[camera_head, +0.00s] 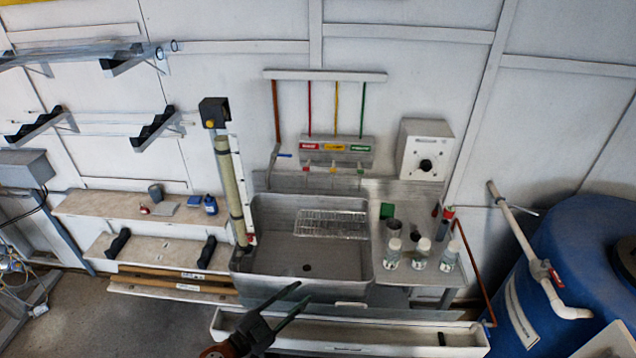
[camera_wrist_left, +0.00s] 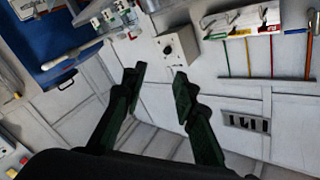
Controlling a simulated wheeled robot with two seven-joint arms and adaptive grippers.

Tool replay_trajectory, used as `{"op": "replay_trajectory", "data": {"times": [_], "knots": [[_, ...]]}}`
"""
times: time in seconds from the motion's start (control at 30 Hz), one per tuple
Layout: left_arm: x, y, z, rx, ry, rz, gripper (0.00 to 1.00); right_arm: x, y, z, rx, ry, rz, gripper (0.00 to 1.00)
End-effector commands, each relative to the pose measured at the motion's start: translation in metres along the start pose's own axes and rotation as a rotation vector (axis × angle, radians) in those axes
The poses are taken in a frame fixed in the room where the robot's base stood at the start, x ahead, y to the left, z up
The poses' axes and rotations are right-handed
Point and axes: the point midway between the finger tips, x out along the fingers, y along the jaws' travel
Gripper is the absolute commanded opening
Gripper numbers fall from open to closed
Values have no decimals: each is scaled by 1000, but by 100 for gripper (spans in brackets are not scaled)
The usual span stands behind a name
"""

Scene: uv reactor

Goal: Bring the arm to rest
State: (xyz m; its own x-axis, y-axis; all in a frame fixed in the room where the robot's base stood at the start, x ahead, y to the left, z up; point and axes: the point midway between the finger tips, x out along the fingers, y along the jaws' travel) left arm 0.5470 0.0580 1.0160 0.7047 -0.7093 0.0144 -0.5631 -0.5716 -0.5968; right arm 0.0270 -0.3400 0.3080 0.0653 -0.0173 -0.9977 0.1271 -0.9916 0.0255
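My left gripper (camera_head: 304,290) comes in at the bottom of the head view, in front of the steel sink (camera_head: 283,258). Its two dark fingers are spread, with nothing seen between them. In the left wrist view the same gripper (camera_wrist_left: 159,75) shows both fingers apart and empty, against the wall panels. That view appears upside down. My right gripper is in neither view.
A wire rack (camera_head: 330,224) lies over the sink. Several clear bottles (camera_head: 420,256) stand on the counter right of it. A white trough (camera_head: 400,337) runs along the front. A tall tube (camera_head: 229,188) stands left, a blue tank (camera_head: 590,250) right.

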Motion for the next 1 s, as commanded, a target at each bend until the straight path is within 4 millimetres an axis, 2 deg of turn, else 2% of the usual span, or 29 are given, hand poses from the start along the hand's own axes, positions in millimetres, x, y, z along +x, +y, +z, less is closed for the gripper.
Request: {"op": "replay_trajectory", "data": {"times": [0.03,0.1,0.17,0.2,0.27,0.33,0.47,0.5,0.6,0.7,0.8,1.0], "knots": [[-14,-30,-3,-55,-10,-141,27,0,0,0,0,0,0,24],[-40,-73,8,-118,-64,-327,27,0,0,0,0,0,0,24],[-69,-101,27,-175,-140,-466,27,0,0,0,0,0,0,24],[-90,-114,43,-214,-202,-544,27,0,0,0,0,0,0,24],[-123,-126,70,-271,-306,-641,27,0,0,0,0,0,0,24],[-163,-128,102,-340,-443,-724,27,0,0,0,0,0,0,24],[-236,-102,157,-474,-711,-795,27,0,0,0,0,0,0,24],[-258,-88,171,-518,-796,-797,27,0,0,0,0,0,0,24],[-306,-44,196,-621,-992,-762,27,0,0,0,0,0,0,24],[-340,-2,207,-704,-1138,-694,27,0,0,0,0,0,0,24],[-365,33,209,-766,-1242,-622,27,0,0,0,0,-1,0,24],[-398,89,202,-862,-1380,-476,27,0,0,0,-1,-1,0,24]]}}
